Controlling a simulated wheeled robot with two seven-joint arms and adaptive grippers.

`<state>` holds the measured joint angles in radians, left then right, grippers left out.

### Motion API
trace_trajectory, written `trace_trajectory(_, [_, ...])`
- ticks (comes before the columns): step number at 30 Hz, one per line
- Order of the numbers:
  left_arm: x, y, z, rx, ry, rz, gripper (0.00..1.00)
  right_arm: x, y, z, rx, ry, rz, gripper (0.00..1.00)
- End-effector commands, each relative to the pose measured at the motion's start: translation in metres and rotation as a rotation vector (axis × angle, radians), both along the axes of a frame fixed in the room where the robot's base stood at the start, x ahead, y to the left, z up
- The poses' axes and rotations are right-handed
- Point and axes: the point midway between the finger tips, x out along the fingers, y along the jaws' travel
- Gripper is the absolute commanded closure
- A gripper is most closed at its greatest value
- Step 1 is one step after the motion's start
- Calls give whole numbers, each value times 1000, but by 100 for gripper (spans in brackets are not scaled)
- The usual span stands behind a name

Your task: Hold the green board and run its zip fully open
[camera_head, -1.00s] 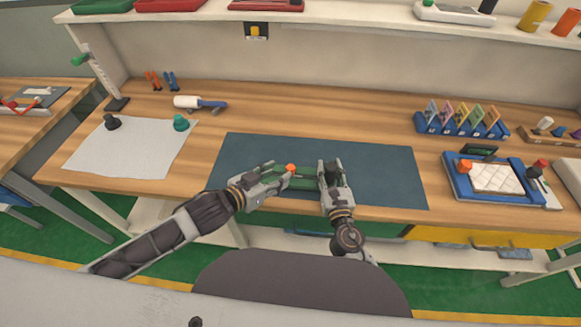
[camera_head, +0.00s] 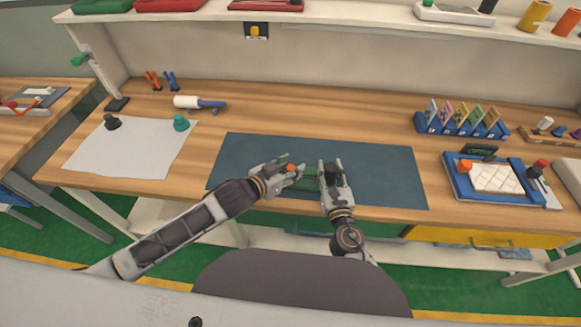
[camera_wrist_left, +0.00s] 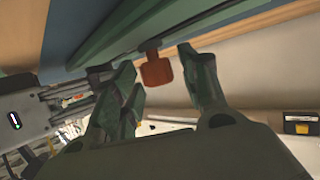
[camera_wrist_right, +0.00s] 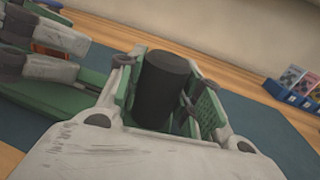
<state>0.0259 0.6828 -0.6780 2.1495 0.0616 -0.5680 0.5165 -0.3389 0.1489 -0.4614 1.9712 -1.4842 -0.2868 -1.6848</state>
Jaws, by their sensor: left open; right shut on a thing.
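The green board (camera_head: 309,183) lies on the dark blue mat near the table's front edge, partly hidden by both grippers. Its small orange-red zip pull (camera_head: 291,168) shows by my left gripper (camera_head: 294,171). In the left wrist view the pull (camera_wrist_left: 157,70) hangs from the board's groove (camera_wrist_left: 152,44) between the open left fingers, with gaps on both sides. My right gripper (camera_head: 332,167) is shut on a black cylindrical knob (camera_wrist_right: 163,88) at the board's right end. How far the zip is open cannot be seen.
The blue mat (camera_head: 385,172) is clear to the right. A white sheet (camera_head: 125,157) with a black and a green knob lies at left. A blue tray (camera_head: 463,190) with a white quilted pad stands at right, a blue rack (camera_head: 440,123) behind it.

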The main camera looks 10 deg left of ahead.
Motion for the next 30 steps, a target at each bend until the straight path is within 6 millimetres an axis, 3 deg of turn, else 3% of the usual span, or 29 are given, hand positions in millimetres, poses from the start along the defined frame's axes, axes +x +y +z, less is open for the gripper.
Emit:
trace_trajectory(13, [3,-2,-1,0,-1,0,57,0,0,1,1,-2,0,100])
trace_trajectory(23, [3,-2,-1,1,-1,0,100,0,0,1,1,-2,0,100])
trace_trajectory(30, [3,-2,-1,1,-1,0,100,0,0,1,1,-2,0,100])
